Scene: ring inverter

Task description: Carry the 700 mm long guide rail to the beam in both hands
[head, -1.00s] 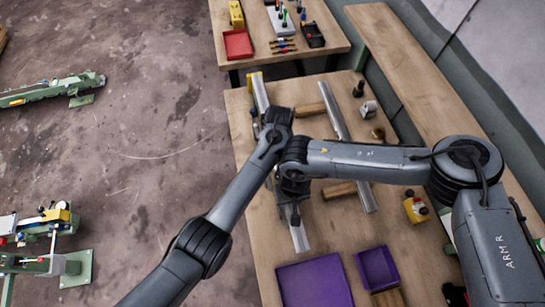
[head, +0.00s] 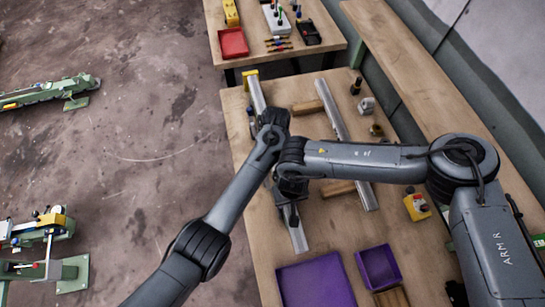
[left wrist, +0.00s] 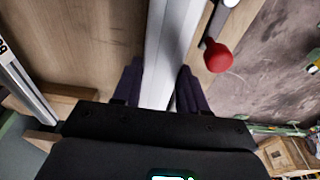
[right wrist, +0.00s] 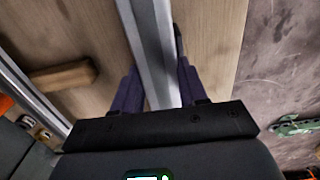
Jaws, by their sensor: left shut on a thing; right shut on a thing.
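The long silver guide rail (head: 298,237) runs lengthwise over the left side of the wooden bench, partly hidden under my arms. My left gripper (left wrist: 160,85) is shut on the rail (left wrist: 167,40), with its dark fingers on either side. In the head view my left wrist hides the left fingers. My right gripper (right wrist: 160,85) is shut on the same rail (right wrist: 150,40) nearer the front; in the head view the right gripper (head: 290,212) is partly hidden. I cannot tell how far the rail is above the bench. Which thing is the beam is unclear.
A second silver rail (head: 335,108) lies on wooden blocks to the right. Purple trays (head: 315,284) and a yellow box (head: 416,206) are at the front. A red-knobbed handle (left wrist: 218,57) is close beside the left gripper. Green machines (head: 50,92) stand on the open floor at left.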

